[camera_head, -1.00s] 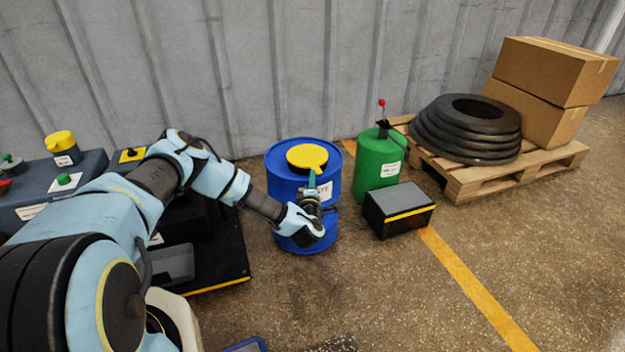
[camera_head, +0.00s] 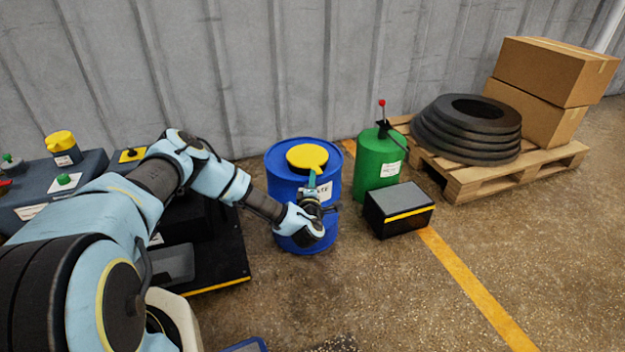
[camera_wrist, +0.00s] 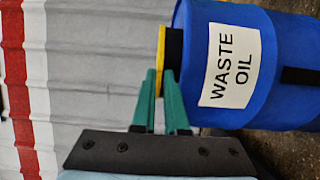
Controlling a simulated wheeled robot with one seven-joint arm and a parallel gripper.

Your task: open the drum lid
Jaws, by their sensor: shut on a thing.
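The blue drum (camera_head: 288,185) stands on the floor near the wall, with a round yellow lid (camera_head: 306,155) lying flat on its top. In the wrist view the drum (camera_wrist: 275,75) carries a white label reading "WASTE OIL" (camera_wrist: 231,66), and the lid shows edge-on as a yellow strip (camera_wrist: 160,55) with a black part beside it. My gripper (camera_head: 311,180) is at the near side of the drum top. Its green fingers (camera_wrist: 160,90) are shut at the lid's near edge, where a small yellow tab sits. The exact contact is partly hidden by the fingers.
A green canister (camera_head: 378,160) and a black box (camera_head: 399,210) stand right of the drum. A pallet (camera_head: 470,180) with black tyres (camera_head: 466,130) and cartons (camera_head: 550,70) is further right. Dark equipment stands left.

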